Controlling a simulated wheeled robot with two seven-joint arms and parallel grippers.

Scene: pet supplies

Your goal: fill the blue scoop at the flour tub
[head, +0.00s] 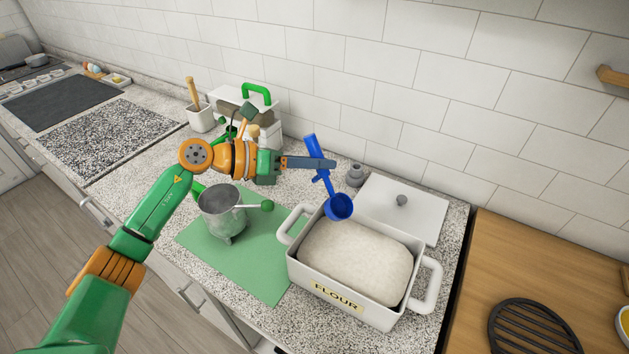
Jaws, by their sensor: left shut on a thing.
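The blue scoop (338,207) hangs tilted at the back left edge of the flour tub, bowl low and handle up. My left gripper (322,164) is shut on the scoop's handle. The white flour tub (378,316) is labelled FLOUR and has two side handles. Pale flour (356,258) fills much of it. The scoop's bowl overlaps the tub's back rim in the picture; I cannot tell whether it touches the flour, and no flour shows clearly in the bowl. My right gripper is not in view.
A metal pot (222,212) with a green-knobbed handle stands on a green mat (265,270) left of the tub. A white lid (400,208) lies behind the tub. A small grey weight-like item (355,175) stands near the wall. A black trivet (533,328) lies on the wooden surface at right.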

